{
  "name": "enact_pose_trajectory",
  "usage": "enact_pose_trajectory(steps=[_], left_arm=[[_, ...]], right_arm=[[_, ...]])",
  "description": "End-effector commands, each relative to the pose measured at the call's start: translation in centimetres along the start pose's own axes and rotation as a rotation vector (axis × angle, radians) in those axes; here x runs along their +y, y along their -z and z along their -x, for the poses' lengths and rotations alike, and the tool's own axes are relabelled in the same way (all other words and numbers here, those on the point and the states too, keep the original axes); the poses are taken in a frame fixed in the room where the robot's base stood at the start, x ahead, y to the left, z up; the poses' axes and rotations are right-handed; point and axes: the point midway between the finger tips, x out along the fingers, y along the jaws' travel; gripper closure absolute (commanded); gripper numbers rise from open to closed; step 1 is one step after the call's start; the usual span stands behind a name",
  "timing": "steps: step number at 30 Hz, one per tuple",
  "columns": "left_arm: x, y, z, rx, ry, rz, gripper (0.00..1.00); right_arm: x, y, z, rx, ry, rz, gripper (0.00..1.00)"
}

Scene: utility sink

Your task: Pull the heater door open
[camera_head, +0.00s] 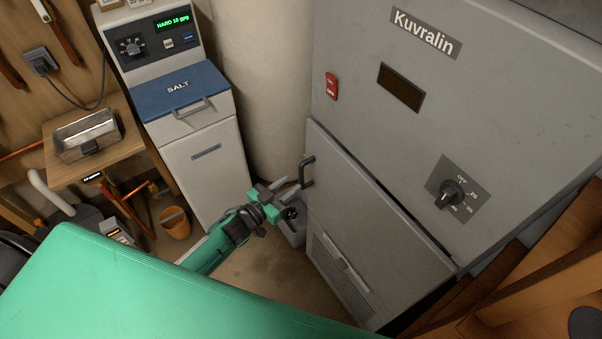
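The grey heater cabinet (500,110) labelled "Kuvralin" fills the right side. My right gripper is out of view.
A water softener with a blue "SALT" lid (178,90) stands at the left beside a pale tank (265,80). A grey box (292,230) sits on the floor behind my gripper. An orange bucket (175,223) is further left. Wooden furniture (545,265) stands at the lower right.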

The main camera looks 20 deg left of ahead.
Motion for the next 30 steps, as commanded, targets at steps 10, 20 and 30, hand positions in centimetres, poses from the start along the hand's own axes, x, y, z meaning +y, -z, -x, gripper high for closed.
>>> enact_pose_trajectory(steps=[10, 20, 30], left_arm=[[-0.1, 0.1, -4.9, 0.000, 0.001, 0.001, 0.67], [0.0, -0.1, -5.6, -0.001, 0.000, 0.000, 0.67], [0.0, -0.1, -5.6, -0.001, 0.000, 0.001, 1.00]], right_arm=[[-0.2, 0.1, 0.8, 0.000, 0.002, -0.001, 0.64], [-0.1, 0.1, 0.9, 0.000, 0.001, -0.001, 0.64], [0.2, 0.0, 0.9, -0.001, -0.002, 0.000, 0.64]])
